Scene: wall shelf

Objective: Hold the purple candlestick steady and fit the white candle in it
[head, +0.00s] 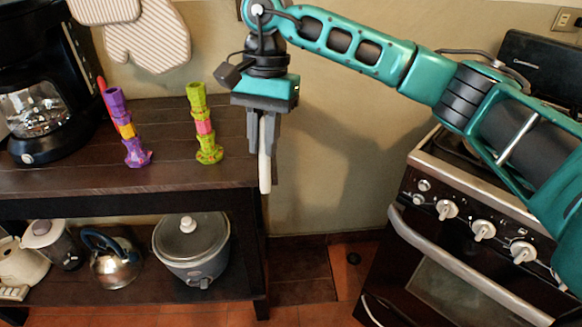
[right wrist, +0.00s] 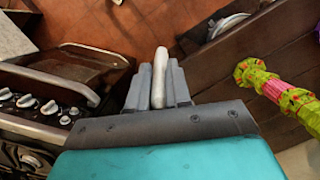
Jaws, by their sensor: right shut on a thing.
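The purple candlestick (head: 126,130), with orange and yellow bands, stands upright on the left part of the dark wooden shelf top (head: 60,180). My right gripper (head: 265,140) points down and is shut on the white candle (head: 265,170). The candle hangs roughly upright from the fingers, past the right end of the shelf top. In the right wrist view the candle (right wrist: 160,68) shows between the fingers of my right gripper (right wrist: 158,85). The right gripper is well to the right of the purple candlestick. My left gripper is not in view.
A green, pink and yellow candlestick (head: 204,125) stands between the purple one and my right gripper. It also shows in the right wrist view (right wrist: 285,92). A red stick-like thing (head: 102,87) is behind the purple candlestick. A coffee maker (head: 40,90) is left; a stove (head: 470,215) is right.

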